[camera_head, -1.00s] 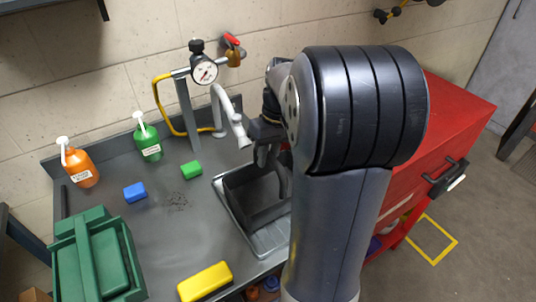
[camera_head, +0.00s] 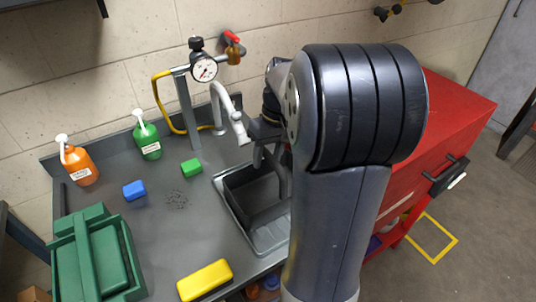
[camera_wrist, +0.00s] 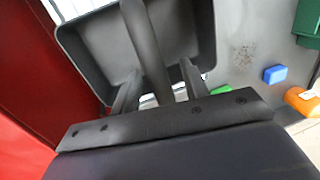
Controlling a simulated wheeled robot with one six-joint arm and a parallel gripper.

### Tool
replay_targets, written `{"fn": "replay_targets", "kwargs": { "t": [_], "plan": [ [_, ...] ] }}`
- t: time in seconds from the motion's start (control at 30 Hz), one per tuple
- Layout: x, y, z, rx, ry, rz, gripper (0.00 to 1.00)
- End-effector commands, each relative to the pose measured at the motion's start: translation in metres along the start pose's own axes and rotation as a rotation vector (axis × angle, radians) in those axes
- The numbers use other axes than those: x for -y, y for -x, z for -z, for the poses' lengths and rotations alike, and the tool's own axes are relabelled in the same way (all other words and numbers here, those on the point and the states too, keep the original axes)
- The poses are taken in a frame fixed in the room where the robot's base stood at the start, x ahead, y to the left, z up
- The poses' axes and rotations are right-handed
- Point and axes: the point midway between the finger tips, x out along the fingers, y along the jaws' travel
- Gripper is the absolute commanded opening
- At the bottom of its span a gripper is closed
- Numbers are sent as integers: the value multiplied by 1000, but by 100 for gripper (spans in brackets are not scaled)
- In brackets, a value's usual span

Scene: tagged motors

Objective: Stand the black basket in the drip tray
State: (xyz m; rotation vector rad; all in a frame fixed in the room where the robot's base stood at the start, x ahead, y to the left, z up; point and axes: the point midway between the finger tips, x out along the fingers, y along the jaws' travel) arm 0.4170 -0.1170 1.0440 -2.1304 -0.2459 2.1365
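The black basket (camera_head: 250,211) stands within the pale metal rim of the drip tray (camera_head: 262,245), partly hidden behind my arm. It looks upright; I cannot see its whole base. In the wrist view the basket (camera_wrist: 101,42) lies just beyond my gripper, and its arched handle (camera_wrist: 147,48) runs between my fingers. My gripper (camera_wrist: 160,85) is open around the handle, with a gap showing on the right side of it. In the head view my gripper (camera_head: 271,155) is over the basket, partly covered by my arm.
A white tap (camera_head: 228,112) and a gauge stand (camera_head: 185,110) rise just behind the tray. A green block (camera_head: 191,168), blue block (camera_head: 134,190) and yellow block (camera_head: 205,281) lie on the bench to the left. A red cabinet (camera_head: 450,110) is at right.

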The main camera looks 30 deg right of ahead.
Motion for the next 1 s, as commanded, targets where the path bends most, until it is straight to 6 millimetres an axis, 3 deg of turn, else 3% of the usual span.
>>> {"fn": "replay_targets", "kwargs": {
  "t": [0.33,0.7,1.0],
  "plan": [
    [0,7,0,-1,0,-1,44],
    [0,77,0,-4,0,-2,44],
    [0,107,0,0,0,0,44]
  ]
}}
